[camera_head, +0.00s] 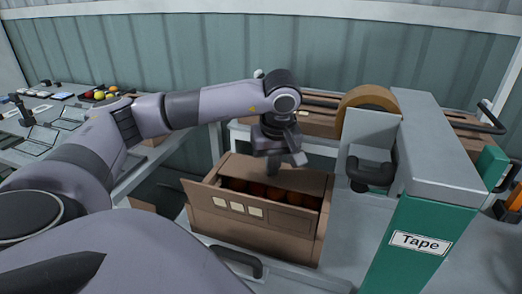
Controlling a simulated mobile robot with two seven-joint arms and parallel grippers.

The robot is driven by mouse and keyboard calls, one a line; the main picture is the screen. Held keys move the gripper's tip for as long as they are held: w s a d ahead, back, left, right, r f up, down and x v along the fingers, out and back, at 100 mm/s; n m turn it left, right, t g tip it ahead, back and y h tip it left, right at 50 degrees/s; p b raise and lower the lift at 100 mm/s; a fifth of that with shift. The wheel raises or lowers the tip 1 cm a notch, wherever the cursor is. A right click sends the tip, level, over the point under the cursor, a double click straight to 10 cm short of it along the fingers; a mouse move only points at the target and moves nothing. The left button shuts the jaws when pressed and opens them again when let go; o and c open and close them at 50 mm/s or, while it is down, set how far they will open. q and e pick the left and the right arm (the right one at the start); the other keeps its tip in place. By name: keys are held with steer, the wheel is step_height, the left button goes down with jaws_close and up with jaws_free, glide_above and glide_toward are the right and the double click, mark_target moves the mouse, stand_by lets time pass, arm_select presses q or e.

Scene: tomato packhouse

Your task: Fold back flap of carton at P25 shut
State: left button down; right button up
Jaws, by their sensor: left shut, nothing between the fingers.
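The open brown carton (262,235) stands on the work surface in the middle of the view, with red-orange tomatoes (257,191) showing through its opening. Its back flap (312,181) lies along the far side of the opening, slanting over part of it. A front panel with several pale labels stands up at the near side. My left gripper (287,164) is shut and empty, pointing down at the back flap. I cannot tell whether its fingertips touch the flap. My right gripper is not in view.
A taping machine with a green front and a "Tape" sign (420,242) stands close on the right of the carton. Its brown tape roll (370,97) is behind. A bench (62,128) with small items and coloured produce is at left.

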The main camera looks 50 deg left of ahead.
arm_select(q)
steer(key=shift+s+d+f, duration=0.1)
steer(key=shift+s+f, duration=0.05)
steer(key=w+a+p+v, duration=0.1)
steer(key=p+v, duration=0.5)
steer(key=v, duration=0.2)
steer(key=shift+a, duration=0.4)
stand_by(0.6)
